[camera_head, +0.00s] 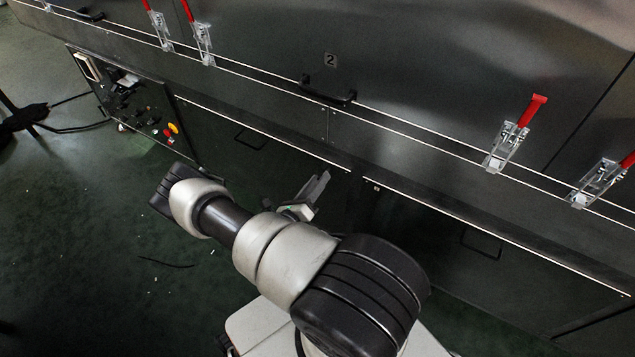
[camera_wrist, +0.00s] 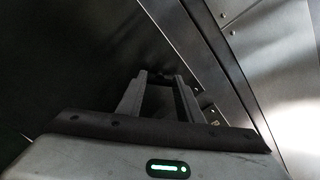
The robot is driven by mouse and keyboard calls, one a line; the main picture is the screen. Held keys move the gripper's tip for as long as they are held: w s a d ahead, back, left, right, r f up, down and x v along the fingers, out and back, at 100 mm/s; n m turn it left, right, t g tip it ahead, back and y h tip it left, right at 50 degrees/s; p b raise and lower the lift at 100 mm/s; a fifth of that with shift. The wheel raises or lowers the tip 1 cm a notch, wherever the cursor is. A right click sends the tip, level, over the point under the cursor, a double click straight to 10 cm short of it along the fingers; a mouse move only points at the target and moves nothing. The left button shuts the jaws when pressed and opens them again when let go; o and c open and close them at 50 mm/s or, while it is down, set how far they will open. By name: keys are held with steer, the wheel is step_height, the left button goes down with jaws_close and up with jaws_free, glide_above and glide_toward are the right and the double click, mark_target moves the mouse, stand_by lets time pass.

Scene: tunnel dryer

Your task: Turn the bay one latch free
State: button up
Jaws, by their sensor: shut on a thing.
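My gripper (camera_head: 318,185) is low in front of the dark lower panels of the dryer in the head view, partly hidden behind my own arm. In the wrist view its two fingers (camera_wrist: 160,78) reach up to a dark surface. They are closed on a small dark part between their tips, mostly hidden. I cannot tell for sure whether this part is the bay one latch. No latch marked as bay one can be made out in either view.
Above, a dark door carries a "2" plate (camera_head: 330,60) and a black handle (camera_head: 328,92). Red-handled toggle clamps (camera_head: 511,138) line its lower edge. A control panel (camera_head: 135,100) is at left, and cables (camera_head: 80,125) lie beyond. The green floor (camera_head: 80,240) is open at lower left.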

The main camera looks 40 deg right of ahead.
steer(key=n, duration=0.9)
steer(key=shift+f, duration=0.15)
steer(key=shift+n, duration=0.4)
steer(key=o, duration=1.1)
steer(key=p+v, duration=0.2)
steer(key=v, duration=1.5)
steer(key=shift+s+a, duration=0.1)
steer(key=shift+a, duration=0.15)
